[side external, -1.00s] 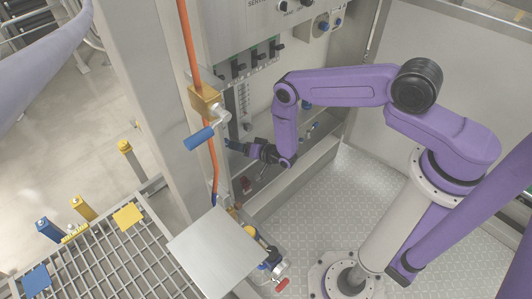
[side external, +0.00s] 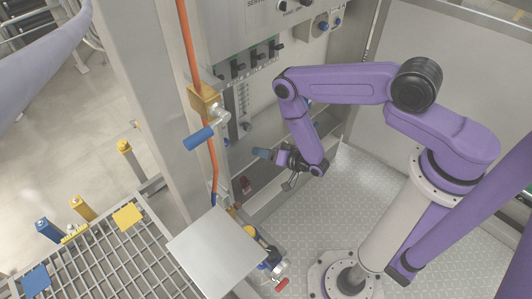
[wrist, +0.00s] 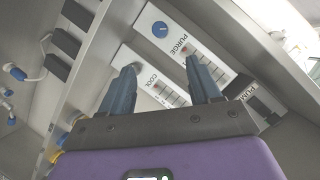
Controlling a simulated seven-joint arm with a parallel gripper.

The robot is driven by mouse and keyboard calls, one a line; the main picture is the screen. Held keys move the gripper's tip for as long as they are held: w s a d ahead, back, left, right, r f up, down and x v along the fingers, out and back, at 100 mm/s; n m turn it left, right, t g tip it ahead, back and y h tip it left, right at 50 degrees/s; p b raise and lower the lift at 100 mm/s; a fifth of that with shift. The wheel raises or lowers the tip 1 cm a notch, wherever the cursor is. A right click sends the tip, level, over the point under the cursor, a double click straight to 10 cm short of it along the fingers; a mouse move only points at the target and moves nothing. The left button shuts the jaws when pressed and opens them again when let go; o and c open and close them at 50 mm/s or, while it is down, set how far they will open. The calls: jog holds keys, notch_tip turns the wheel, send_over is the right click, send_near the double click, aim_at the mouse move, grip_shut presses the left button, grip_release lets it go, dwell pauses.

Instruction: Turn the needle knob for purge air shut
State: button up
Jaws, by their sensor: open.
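The needle knob for purge air (wrist: 160,29) is a round blue knob with a light pointer mark, on a white strip labelled PURGE, near the top of the wrist view. My gripper (wrist: 161,66) is open with blue fingers, and nothing shows between them. The knob lies beyond the fingertips, apart from them, roughly between their lines. In the side view my gripper (side external: 258,153) hangs in front of the panel, pointing left. I cannot tell which knob there is the purge one.
A second strip labelled COOL (wrist: 150,82) lies beside the purge strip, close to the left finger in view. Black switches (side external: 238,70) line the panel above. An orange hose (side external: 189,45) and a blue-handled valve (side external: 199,139) stand left of my gripper. A grey plate (side external: 213,252) lies below.

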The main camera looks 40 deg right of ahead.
jog(key=n+h, duration=0.3)
jog(key=n, duration=0.2)
send_near(227, 144)
jog(key=x, duration=0.9)
jog(key=shift+a, duration=0.1)
dwell(0.6)
jog(key=c, duration=1)
